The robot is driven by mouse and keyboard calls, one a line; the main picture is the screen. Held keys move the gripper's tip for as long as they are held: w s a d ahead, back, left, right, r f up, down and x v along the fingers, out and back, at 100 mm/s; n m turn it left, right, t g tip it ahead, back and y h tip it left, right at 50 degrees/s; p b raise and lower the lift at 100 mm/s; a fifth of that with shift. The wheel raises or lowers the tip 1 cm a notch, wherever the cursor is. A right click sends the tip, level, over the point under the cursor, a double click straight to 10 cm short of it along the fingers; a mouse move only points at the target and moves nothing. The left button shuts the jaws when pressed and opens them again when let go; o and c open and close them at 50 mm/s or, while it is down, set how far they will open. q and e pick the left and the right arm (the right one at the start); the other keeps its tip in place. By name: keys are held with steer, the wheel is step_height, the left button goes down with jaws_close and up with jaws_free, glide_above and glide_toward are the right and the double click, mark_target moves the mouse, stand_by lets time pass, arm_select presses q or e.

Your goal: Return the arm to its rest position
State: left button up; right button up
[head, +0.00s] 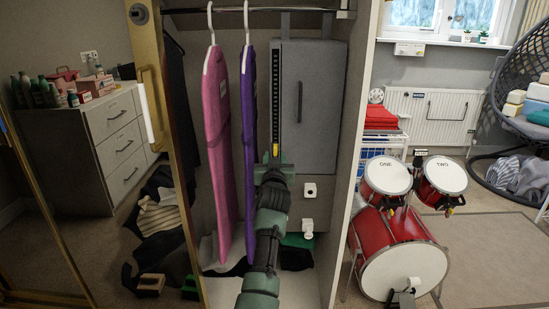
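My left arm, green and black, reaches up from the bottom centre into the open wardrobe (346,150). My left gripper (275,154) is at the arm's far end, in front of the wardrobe's back and just left of a grey panel (312,110). It is small and seen from behind, so whether its fingers are open or shut does not show. I see nothing clearly held in it. My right gripper is not in view.
Pink (217,140) and purple (248,150) hanging items are close left of my arm. The gold-framed door (160,90) stands open at left. Dark clothes (160,230) lie low at left. A red drum set (405,262) stands right of the wardrobe wall.

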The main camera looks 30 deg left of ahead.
arm_select(q)
steer(key=shift+v, duration=0.85)
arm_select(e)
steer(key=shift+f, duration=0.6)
